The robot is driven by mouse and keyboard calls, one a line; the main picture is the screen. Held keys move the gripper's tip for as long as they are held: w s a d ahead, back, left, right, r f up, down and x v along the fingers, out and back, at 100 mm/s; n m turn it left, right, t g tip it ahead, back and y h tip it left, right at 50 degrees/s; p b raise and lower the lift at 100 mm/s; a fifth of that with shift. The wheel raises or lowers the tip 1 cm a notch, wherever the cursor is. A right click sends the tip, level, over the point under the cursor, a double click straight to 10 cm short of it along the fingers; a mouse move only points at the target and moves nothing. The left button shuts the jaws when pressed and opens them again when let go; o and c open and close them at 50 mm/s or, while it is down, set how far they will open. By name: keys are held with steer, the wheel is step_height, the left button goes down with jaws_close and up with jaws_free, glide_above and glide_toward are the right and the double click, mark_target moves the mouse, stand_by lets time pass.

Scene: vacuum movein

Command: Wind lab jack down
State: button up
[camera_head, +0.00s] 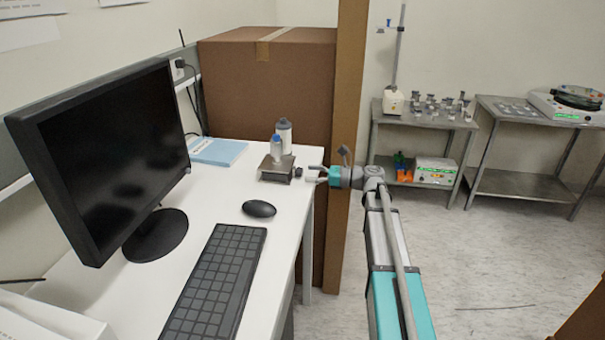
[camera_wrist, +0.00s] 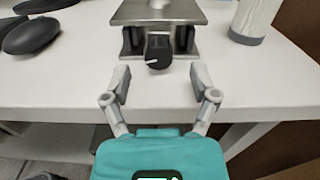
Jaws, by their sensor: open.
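The lab jack (camera_head: 277,168) is a small metal stand near the right edge of the white desk. A bottle (camera_head: 277,148) stands on its top plate. In the wrist view the jack (camera_wrist: 160,15) is at the top middle, with its black knob (camera_wrist: 158,51) facing me; a white mark shows on the knob. The knob also shows in the head view (camera_head: 298,172). My gripper (camera_head: 313,173) is open at the desk edge, just right of the knob. In the wrist view its fingers (camera_wrist: 158,84) are spread, with the knob ahead of and between their line, apart from both.
A second bottle (camera_head: 284,132) stands behind the jack, a mouse (camera_head: 259,208) and keyboard (camera_head: 217,285) in front. The monitor (camera_head: 105,155) is at left. A brown box (camera_head: 265,85) stands behind the desk and a brown post (camera_head: 346,120) close behind my gripper.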

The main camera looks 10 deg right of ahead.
steer(key=shift+x, duration=1.2)
jaws_close()
